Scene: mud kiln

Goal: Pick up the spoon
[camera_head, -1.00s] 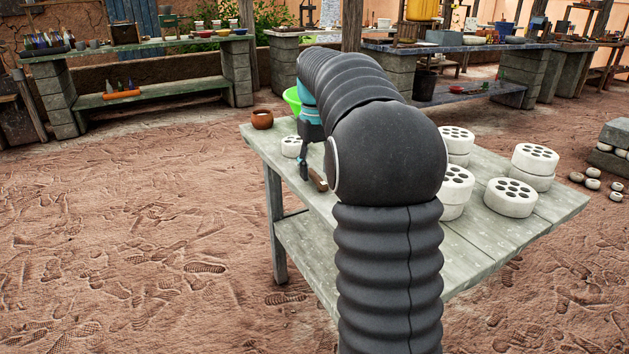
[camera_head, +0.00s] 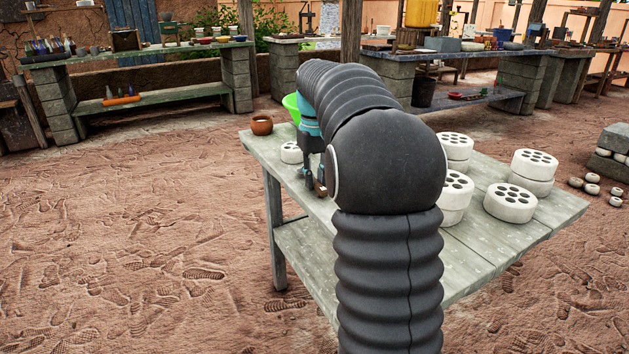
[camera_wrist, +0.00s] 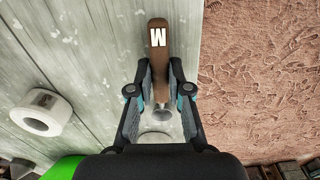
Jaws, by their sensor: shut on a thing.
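The spoon (camera_wrist: 158,60) shows in the wrist view as a brown handle with a white letter mark, and a grey metal part towards my gripper. Its far end is partly hidden between my fingers and the wrist. My gripper (camera_wrist: 162,88) has a finger on each side of the spoon and is shut on it. In the head view my gripper (camera_head: 314,184) is low over the left part of the table (camera_head: 470,245), mostly beside my arm. Only a small brown bit of the spoon (camera_head: 321,191) shows there. I cannot tell whether the spoon still touches the table.
White perforated round blocks (camera_head: 510,199) stand on the table's right side. A brown pot (camera_head: 262,125), a green bowl (camera_head: 291,104) and a white round piece (camera_head: 291,152) are near its far left. The sandy floor (camera_head: 130,230) to the left is clear.

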